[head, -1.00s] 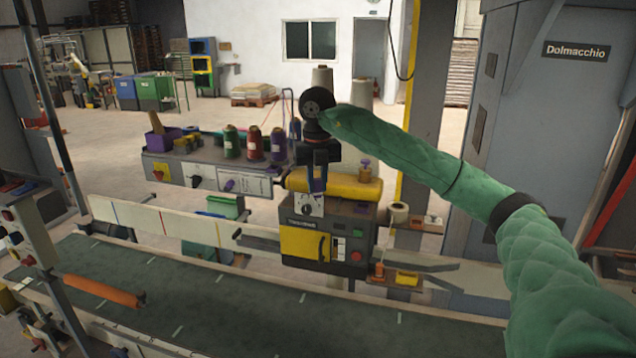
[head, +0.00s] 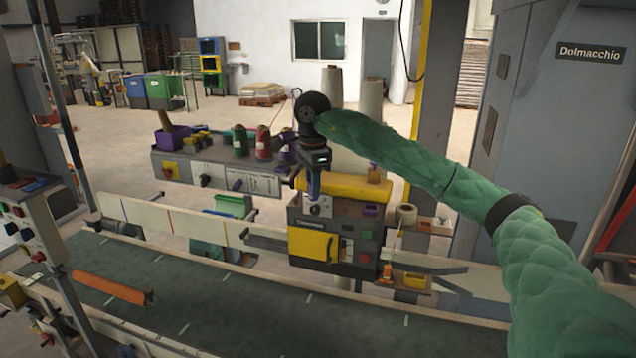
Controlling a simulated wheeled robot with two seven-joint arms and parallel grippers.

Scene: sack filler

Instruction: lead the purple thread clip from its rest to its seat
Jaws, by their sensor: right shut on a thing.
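My right gripper (head: 315,193) points down in front of the yellow roll on top of the sack-closing machine (head: 345,222). It is shut on a small purple-blue piece, which I take to be the purple thread clip (head: 314,181); the fingers hide most of it. The fingertips are just above a pale metal plate with a round knob (head: 318,207) at the machine's upper left; I cannot tell whether they touch it. The clip's seat cannot be made out for certain. My left gripper is not in view.
A shelf (head: 215,172) with green, red and purple thread cones and a purple bin (head: 172,140) stands left of the machine. A conveyor belt (head: 250,310) runs along the front. A tall grey cabinet (head: 545,130) stands right.

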